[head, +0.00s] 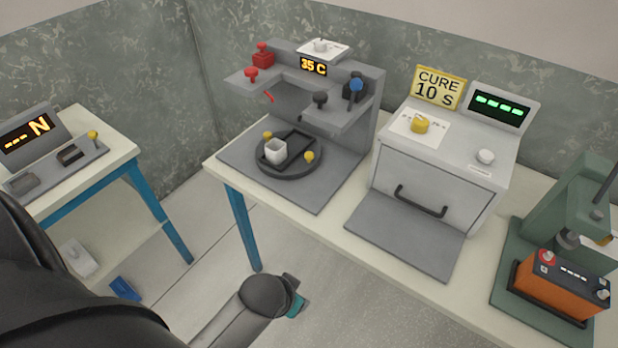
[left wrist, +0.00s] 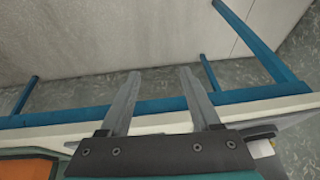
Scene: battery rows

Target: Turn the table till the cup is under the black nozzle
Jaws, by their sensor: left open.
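A round dark turntable (head: 262,165) with two yellow knobs, one at the back left (head: 267,135) and one at the right (head: 309,156), sits on a grey machine's base. A small white cup (head: 276,152) stands upright on its front-left part. The cup is not below the black piece. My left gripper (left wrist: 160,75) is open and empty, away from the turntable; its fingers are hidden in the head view.
The machine's display (head: 313,66) reads 35 C. A grey box (head: 432,190) with a handle and a CURE 10 S sign (head: 439,88) stands to its right. An orange battery (head: 562,287) sits in a green press (head: 530,240). The table's front edge (head: 300,228) lies between my left arm and the turntable.

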